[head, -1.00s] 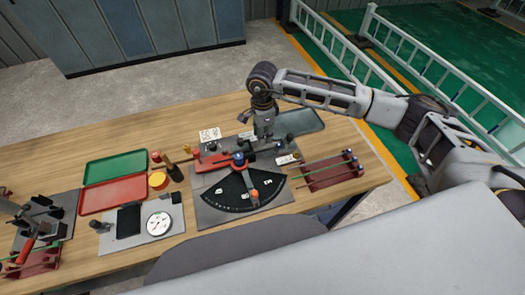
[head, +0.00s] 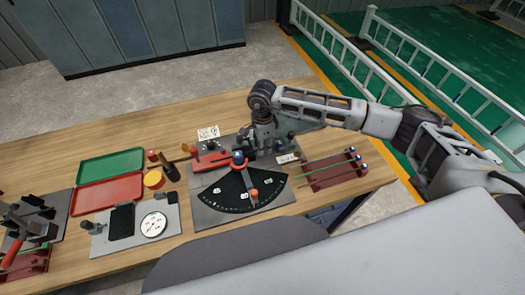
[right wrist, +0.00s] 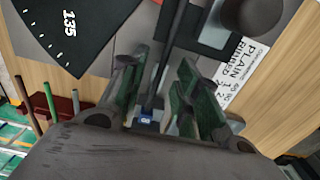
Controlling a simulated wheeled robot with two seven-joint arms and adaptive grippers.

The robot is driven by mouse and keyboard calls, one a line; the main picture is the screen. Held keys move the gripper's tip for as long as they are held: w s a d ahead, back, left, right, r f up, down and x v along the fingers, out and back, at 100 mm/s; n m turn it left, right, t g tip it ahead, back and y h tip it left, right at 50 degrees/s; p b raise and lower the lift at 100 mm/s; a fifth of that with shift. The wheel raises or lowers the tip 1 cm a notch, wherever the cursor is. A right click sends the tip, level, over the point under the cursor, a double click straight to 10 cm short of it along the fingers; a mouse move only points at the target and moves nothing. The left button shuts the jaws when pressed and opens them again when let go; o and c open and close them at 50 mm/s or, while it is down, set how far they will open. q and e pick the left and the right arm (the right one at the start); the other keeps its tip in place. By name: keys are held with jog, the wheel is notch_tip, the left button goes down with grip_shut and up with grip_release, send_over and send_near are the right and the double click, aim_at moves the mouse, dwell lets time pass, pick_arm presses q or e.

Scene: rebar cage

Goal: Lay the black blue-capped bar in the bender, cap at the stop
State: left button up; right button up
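The bender is a grey plate with a black angle dial (head: 235,195), a red lever (head: 210,161) and a blue knob. Part of the dial also shows in the right wrist view (right wrist: 75,30). My right gripper (right wrist: 155,68) is low over the bender's back side. Its two green-padded fingers stand apart, on either side of a dark bar (right wrist: 166,62). A blue cap (right wrist: 146,118) shows at the bar's near end, between the finger bases. In the head view, my arm hides this gripper and most of the bar. I cannot tell whether the cap touches the stop.
A red rack (head: 322,182) with blue-capped bars stands right of the bender. Green (head: 112,166) and red (head: 108,193) trays and a dial gauge (head: 154,225) are to the left. The table's back is clear.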

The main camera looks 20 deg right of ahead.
jog(key=shift+f+b, duration=0.3)
jog(key=shift+f, duration=0.25)
grip_shut()
jog(key=shift+w+a+r+b, duration=0.1)
jog(key=shift+w+a+b, duration=0.15)
jog(key=shift+b, duration=0.15)
dwell(0.9)
jog(key=shift+r, duration=0.2)
notch_tip(320, 180, up, 7)
jog(key=p, duration=0.3)
dwell(1.3)
jog(key=shift+r, duration=0.15)
